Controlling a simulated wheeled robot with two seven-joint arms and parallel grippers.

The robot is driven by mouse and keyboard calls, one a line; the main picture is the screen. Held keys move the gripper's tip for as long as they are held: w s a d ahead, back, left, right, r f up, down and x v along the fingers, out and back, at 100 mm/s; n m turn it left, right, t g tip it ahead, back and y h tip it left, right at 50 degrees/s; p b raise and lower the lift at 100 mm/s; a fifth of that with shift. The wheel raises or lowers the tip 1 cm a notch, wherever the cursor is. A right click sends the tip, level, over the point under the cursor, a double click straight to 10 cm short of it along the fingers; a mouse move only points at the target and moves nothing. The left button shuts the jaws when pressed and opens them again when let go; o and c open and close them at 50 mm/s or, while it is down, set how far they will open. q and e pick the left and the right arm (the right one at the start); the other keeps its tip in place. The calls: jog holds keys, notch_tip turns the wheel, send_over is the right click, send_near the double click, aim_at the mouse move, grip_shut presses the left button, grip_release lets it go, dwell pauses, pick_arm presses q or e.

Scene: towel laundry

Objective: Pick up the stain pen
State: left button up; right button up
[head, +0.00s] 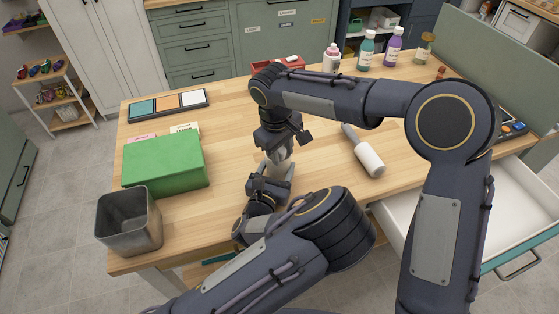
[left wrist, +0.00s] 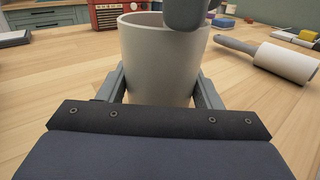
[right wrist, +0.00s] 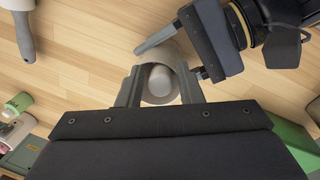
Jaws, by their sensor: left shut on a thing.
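A light grey cup (left wrist: 160,60) stands on the table. My left gripper (left wrist: 163,90) is shut on it, one finger on each side; it also shows in the head view (head: 276,172). My right gripper (right wrist: 160,84) points down over the cup (right wrist: 171,54), its fingers apart; in the head view (head: 282,146) it is just above the left one. A pale, round-ended thing (right wrist: 160,80) shows inside the cup between the right fingers. I cannot tell for sure that it is the stain pen. A grey right fingertip hangs at the cup's rim in the left wrist view.
A lint roller (head: 368,158) lies right of the cup. A green box (head: 165,165) and a grey metal bin (head: 130,222) are at the left. Several bottles (head: 393,47) and a red box (head: 277,65) stand at the back. An open drawer (head: 480,218) is at the right.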

grip_shut()
jog(key=shift+r, duration=0.15)
pick_arm(q)
jog(key=o, duration=1.1)
pick_arm(e)
notch_tip(320, 180, up, 18)
pick_arm(q)
jog(key=shift+s, duration=0.1)
